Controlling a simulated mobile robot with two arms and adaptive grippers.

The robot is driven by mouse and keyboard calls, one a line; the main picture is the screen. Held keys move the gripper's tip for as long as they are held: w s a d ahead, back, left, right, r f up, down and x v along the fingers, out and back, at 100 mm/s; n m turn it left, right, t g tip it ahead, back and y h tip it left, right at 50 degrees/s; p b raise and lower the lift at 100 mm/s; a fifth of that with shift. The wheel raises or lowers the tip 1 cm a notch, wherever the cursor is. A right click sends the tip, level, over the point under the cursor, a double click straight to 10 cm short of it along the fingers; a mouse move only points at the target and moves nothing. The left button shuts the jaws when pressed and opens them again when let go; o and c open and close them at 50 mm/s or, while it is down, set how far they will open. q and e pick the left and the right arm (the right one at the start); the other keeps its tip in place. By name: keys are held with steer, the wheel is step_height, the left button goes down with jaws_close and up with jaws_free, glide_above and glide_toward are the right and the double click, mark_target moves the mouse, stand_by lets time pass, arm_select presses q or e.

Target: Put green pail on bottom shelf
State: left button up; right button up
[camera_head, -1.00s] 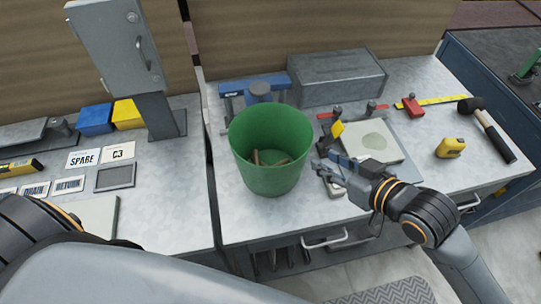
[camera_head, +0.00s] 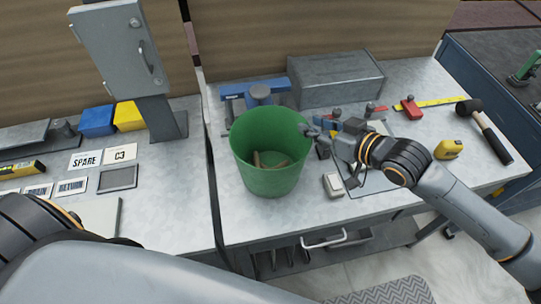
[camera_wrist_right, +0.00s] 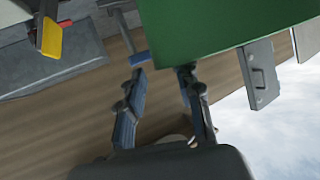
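The green pail (camera_head: 268,170) stands upright on the grey workbench, with a few small brown pieces inside. My right gripper (camera_head: 309,131) is beside the right side of its rim. In the right wrist view, the two fingers (camera_wrist_right: 163,76) are apart and the pail's green wall (camera_wrist_right: 225,25) fills the top. One fingertip overlaps the pail's edge there; I cannot tell whether it touches. My left arm crosses the lower left of the head view, but its gripper is out of the picture.
A blue vise (camera_head: 260,92) and a grey box (camera_head: 335,78) stand behind the pail. A small light block (camera_head: 333,184) lies to its right. A yellow tape measure (camera_head: 448,149) and a mallet (camera_head: 485,130) are farther right. A handle (camera_head: 324,239) shows below the bench's front edge.

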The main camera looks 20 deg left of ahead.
mark_target(299, 120)
steer(key=p+x, duration=0.1)
steer(key=x, duration=0.4)
steer(key=shift+d+p, duration=0.1)
steer(key=shift+p, duration=0.3)
steer(key=shift+w+a+f, duration=0.25)
steer(key=shift+a+f, duration=0.05)
steer(key=shift+a, duration=0.1)
jaws_close()
